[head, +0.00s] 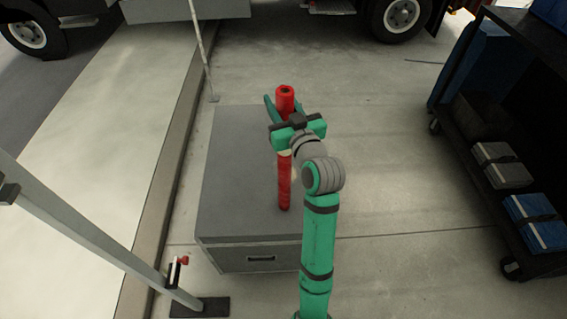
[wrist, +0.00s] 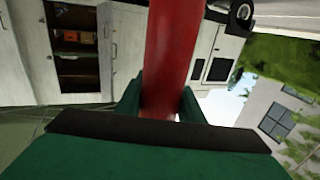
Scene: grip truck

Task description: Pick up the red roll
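The red roll (head: 284,185) is a tall thin cylinder, standing about upright with its lower end at the top of a grey cabinet (head: 235,150). I see no clear gap under it. My green gripper (head: 284,106) is at the upper part of the roll, with one finger on each side of it. In the wrist view the roll (wrist: 168,50) rises between the two fingers (wrist: 161,95), very close to both. Whether the fingers press on it cannot be told. The gripper's body hides part of the roll in the head view.
A dark cart (head: 500,215) with blue and grey cases stands at the right. A pale slanted metal post (head: 90,235) is at the left, by a raised kerb (head: 165,200). A truck wheel (head: 400,15) shows at the back. The floor right of the cabinet is clear.

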